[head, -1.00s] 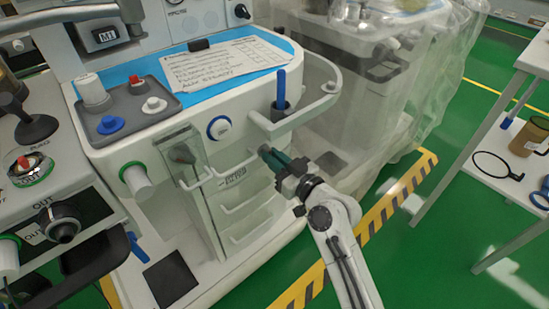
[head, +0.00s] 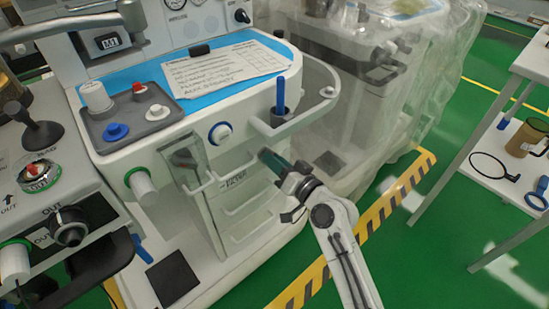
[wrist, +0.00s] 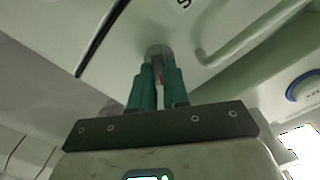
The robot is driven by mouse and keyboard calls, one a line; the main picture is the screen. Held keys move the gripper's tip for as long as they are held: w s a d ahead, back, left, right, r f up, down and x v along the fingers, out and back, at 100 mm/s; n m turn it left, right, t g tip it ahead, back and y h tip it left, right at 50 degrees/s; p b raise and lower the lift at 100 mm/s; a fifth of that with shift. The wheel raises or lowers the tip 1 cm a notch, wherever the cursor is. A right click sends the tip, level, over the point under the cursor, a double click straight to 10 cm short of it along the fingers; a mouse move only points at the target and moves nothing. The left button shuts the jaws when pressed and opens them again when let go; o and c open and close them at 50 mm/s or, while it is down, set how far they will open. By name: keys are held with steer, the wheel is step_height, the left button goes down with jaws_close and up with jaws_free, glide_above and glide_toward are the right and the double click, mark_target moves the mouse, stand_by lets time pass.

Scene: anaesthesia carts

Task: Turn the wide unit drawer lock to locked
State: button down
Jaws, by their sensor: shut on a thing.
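The wide unit (head: 235,135) is the white cart with a blue top and a column of drawers. Its drawer lock (wrist: 158,51) is a small round grey piece on the pale front, in the wrist view, with a small red mark below it between my fingers. My gripper (wrist: 157,70) has green fingers closed together on the lock. In the head view my gripper (head: 266,155) reaches the cart's front right side, beside the upper drawer handles. The fingers cover the lock there, so which way it is turned cannot be told.
A blue pen-like stick (head: 281,92) stands in a holder just above my gripper. A curved white rail (head: 325,98) juts out at the right. A plastic-covered cart (head: 370,90) stands behind. Green floor with a striped yellow-black strip (head: 375,215) lies to the right.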

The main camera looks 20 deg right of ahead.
steer(key=m+p, duration=0.4)
steer(key=m, duration=0.6)
steer(key=shift+d+f+m, duration=0.1)
steer(key=shift+f+m, duration=0.05)
steer(key=shift+m, duration=0.25)
stand_by(0.3)
steer(key=c, duration=1.1)
jaws_free()
steer(key=v, duration=1)
steer(key=shift+s+d, duration=0.15)
steer(key=shift+s, duration=0.25)
